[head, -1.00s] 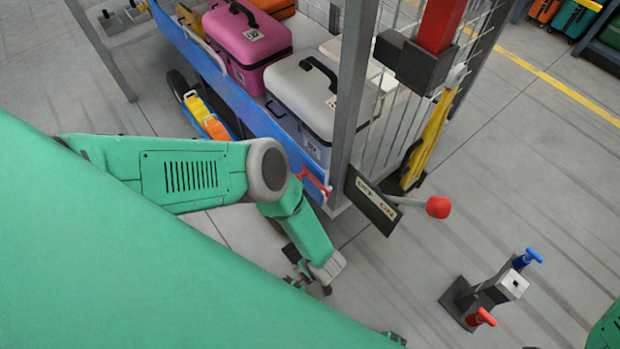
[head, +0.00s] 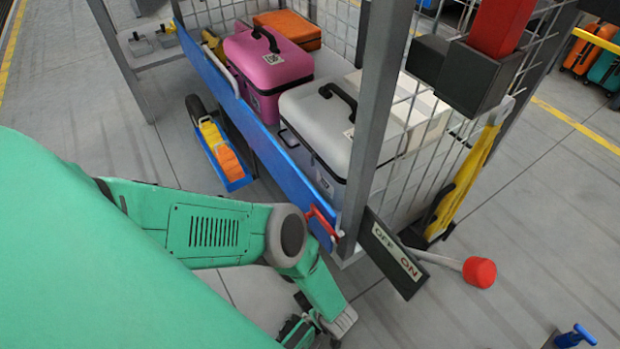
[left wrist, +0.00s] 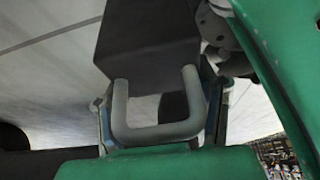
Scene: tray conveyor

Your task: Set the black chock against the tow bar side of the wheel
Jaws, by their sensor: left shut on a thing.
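My left gripper (left wrist: 158,112) is shut on the black chock (left wrist: 150,42), with its fingers either side of the chock's grey loop handle (left wrist: 155,133). In the head view my left gripper (head: 306,334) is at the bottom edge, in front of the cart's near corner; the chock cannot be made out there. A dark wheel (head: 194,107) shows partly under the cart's left side, behind a small blue holder. No other wheel is clear, and I cannot tell which part is the tow bar. My right gripper is out of view.
The cart carries a pink case (head: 268,68), an orange case (head: 288,28) and a grey-white case (head: 320,115). A red-knobbed lever (head: 478,271) and an OFF/ON plate (head: 393,255) stick out at its corner. The blue holder (head: 238,184) holds yellow and orange pieces.

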